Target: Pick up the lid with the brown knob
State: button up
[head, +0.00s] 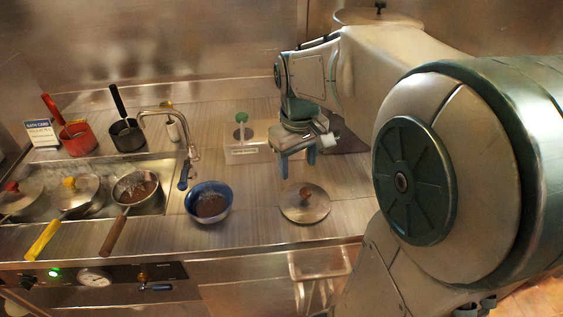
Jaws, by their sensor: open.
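The lid with the brown knob (318,209) lies flat on the metal counter near its front edge, in the middle of the head view. It is a round, silvery lid with a small brown knob at its centre. My gripper (297,172) hangs above the counter, above and slightly behind the lid in the picture. Its two bluish fingers point down and are apart, with nothing seen between them. The gripper is clear of the lid.
A blue bowl (221,207) stands left of the lid. A white holder (262,153) is behind, near my gripper. Farther left are a faucet (186,150), lidded pans (88,187), a red pot (80,146) and a dark pot (127,141). Counter between bowl and lid is clear.

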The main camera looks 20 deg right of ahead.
jog(key=n+g, duration=0.2)
send_near(306, 191)
jog(key=f, duration=0.5)
jog(key=shift+s+a, duration=0.1)
jog(key=shift+s, duration=0.25)
jog(key=shift+s+d+f+p, duration=0.15)
jog(key=shift+f+p, duration=0.25)
jog(key=shift+f, duration=0.9)
jog(key=shift+s+d+f+p, duration=0.1)
jog(key=shift+d+f+p, duration=0.2)
jog(key=shift+f, duration=1)
jog(key=shift+a, duration=0.1)
jog(key=c, duration=1.1)
